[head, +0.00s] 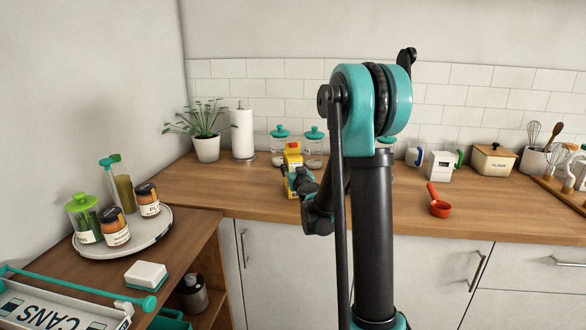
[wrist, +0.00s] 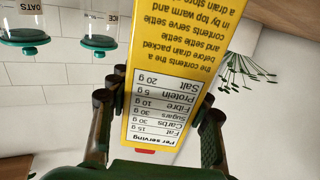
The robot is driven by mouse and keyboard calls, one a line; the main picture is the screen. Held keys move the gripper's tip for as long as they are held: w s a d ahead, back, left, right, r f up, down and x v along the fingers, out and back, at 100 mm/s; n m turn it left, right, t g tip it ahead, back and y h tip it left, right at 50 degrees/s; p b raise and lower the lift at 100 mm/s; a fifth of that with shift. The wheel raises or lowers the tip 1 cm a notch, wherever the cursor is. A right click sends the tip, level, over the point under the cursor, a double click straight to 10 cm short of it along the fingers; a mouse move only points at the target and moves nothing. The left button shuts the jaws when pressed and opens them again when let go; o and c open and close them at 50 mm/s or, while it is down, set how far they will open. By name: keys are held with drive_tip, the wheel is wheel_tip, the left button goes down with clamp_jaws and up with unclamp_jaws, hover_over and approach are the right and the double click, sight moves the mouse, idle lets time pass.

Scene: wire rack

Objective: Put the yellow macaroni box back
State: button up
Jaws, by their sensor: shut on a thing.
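The yellow macaroni box (head: 292,155) shows above the wooden counter in the head view, in front of the glass jars and partly hidden by my arm. In the wrist view the yellow box (wrist: 172,60) fills the middle, with its printed nutrition panel facing the camera. My gripper (wrist: 158,110) is shut on it, one finger on each side. In the head view my gripper (head: 298,182) is small and partly hidden behind my arm. I cannot tell whether the box touches the counter.
A white rack part labelled CANS (head: 50,312) with teal rods is at lower left. A round tray (head: 142,243) of jars and bottles stands on the side cabinet.

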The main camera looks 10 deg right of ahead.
drive_tip(key=shift+f, duration=0.15)
drive_tip(key=o, duration=1.4)
